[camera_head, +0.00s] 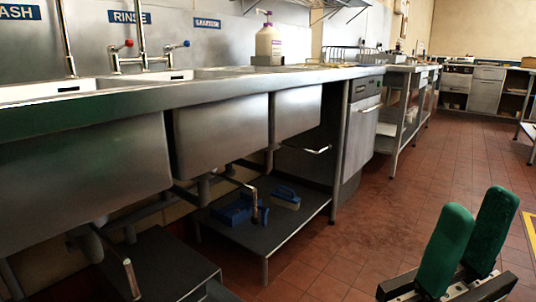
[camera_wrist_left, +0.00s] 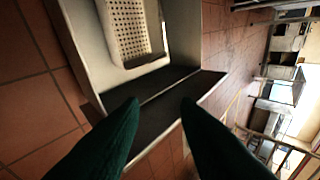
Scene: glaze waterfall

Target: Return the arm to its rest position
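My right gripper (camera_head: 478,210) shows at the lower right of the head view. Its two green fingers stand upright, apart and empty, above the red tiled floor. My left gripper (camera_wrist_left: 160,106) is not seen in the head view. In the left wrist view its two dark green fingers come in from the bottom, spread apart with nothing held between them. Beyond the fingertips is a dark flat edge, with a pale perforated basket (camera_wrist_left: 130,30) past it. The rest of both arms is hidden.
A steel sink counter (camera_head: 225,92) runs along the left, with a pump bottle (camera_head: 268,42) on it. A low shelf (camera_head: 265,235) beneath holds a blue brush (camera_head: 287,196). Open tiled floor (camera_head: 440,165) lies right of the counter.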

